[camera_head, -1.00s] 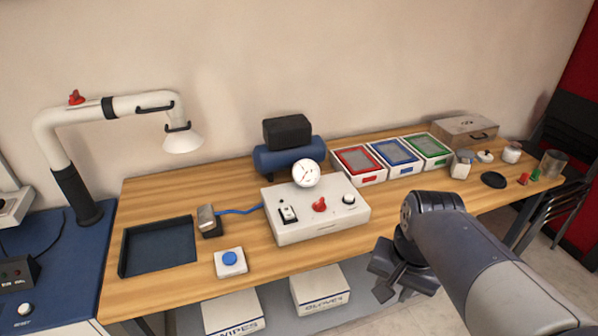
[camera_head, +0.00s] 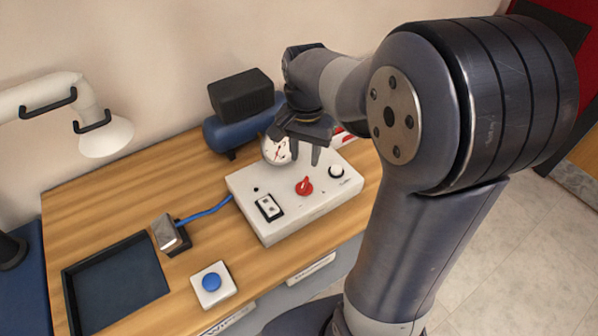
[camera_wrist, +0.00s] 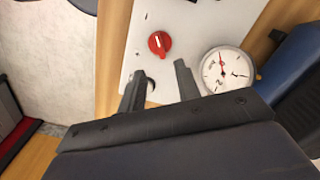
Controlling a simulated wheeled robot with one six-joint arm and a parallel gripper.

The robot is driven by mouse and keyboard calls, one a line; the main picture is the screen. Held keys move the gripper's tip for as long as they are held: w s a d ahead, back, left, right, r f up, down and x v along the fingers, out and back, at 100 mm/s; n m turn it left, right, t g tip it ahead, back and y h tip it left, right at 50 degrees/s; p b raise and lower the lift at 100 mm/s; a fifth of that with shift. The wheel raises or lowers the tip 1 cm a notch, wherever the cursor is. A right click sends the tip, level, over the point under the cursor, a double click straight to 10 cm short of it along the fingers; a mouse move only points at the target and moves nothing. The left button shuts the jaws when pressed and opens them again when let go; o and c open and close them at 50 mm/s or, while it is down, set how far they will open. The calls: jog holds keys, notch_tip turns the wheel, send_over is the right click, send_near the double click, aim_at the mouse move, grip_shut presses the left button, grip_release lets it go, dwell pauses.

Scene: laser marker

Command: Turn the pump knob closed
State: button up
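The white pump control box (camera_head: 262,208) stands on the wooden bench and bears a red knob (camera_head: 304,186), a rocker switch (camera_head: 269,207), a small white knob (camera_head: 336,172) and a round gauge (camera_head: 276,150). The red knob also shows in the wrist view (camera_wrist: 159,43), with a pale pointer line on it. My gripper (camera_head: 302,157) is above the back part of the box, near the gauge. In the wrist view its two fingers (camera_wrist: 160,80) are apart with nothing between them, and the red knob lies beyond them. The small white knob is mostly hidden behind a finger there.
A blue tank with a black block (camera_head: 240,95) stands behind the box. A blue button (camera_head: 212,282), a metal-topped block with a blue cable (camera_head: 170,232) and a dark tray (camera_head: 115,280) are to the left. My arm hides the bench's right side.

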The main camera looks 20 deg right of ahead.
aim_at(304, 183)
notch_tip(304, 183, down, 9)
jog(key=shift+f, duration=0.1)
jog(key=shift+c, duration=0.3)
grip_shut()
